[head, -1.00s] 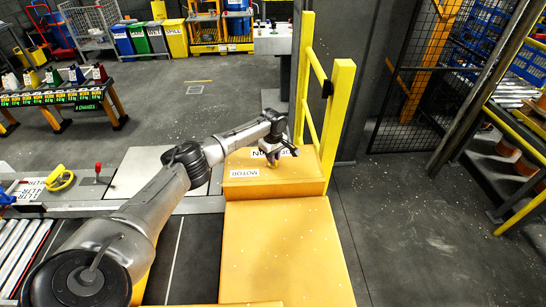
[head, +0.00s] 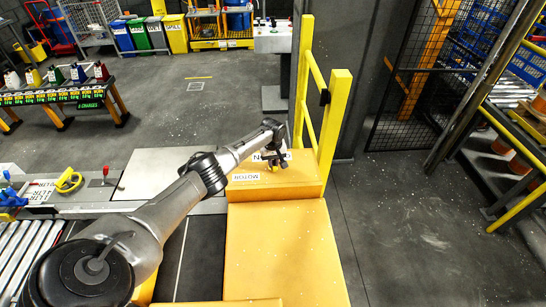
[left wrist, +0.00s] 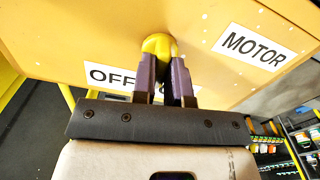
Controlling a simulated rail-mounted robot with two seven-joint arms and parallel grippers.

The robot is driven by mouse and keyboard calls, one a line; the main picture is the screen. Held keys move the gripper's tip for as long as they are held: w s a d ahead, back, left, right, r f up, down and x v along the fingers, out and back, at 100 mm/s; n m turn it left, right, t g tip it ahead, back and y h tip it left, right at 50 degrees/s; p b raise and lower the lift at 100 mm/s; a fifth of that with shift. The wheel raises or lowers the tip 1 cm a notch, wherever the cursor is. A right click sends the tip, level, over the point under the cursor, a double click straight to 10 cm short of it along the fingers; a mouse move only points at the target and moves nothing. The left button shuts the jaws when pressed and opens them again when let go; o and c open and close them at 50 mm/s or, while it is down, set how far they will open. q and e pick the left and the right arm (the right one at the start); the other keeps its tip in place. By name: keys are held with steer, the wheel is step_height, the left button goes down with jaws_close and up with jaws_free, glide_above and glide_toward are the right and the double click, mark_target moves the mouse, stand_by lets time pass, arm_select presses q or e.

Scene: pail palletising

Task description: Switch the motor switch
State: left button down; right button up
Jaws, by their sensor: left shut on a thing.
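The motor switch is a round yellow knob (left wrist: 158,44) on an orange-yellow box (head: 295,180). A white MOTOR label (head: 259,177) is on the box; in the left wrist view an OFF label is partly covered by the fingers. My left gripper (left wrist: 163,62) is shut on the knob, its two purple fingers on either side of it. In the head view the left gripper (head: 274,163) is at the top of the box, and the knob is mostly hidden there. My right gripper is not in view.
A yellow guard rail (head: 336,110) stands right beside the box. A grey panel with a yellow handle (head: 69,181) and a lever lies to the left, with a roller conveyor (head: 22,245) in front.

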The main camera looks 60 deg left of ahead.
arm_select(q)
steer(key=m, duration=0.4)
steer(key=shift+p, duration=0.35)
steer(key=shift+m, duration=2.2)
steer(key=shift+r, duration=0.1)
steer(key=c, duration=1.1)
jaws_free()
steer(key=shift+c, duration=0.2)
steer(key=shift+r, duration=0.3)
step_height(320, 180, up, 13)
steer(key=p, duration=0.1)
steer(key=shift+p, duration=0.35)
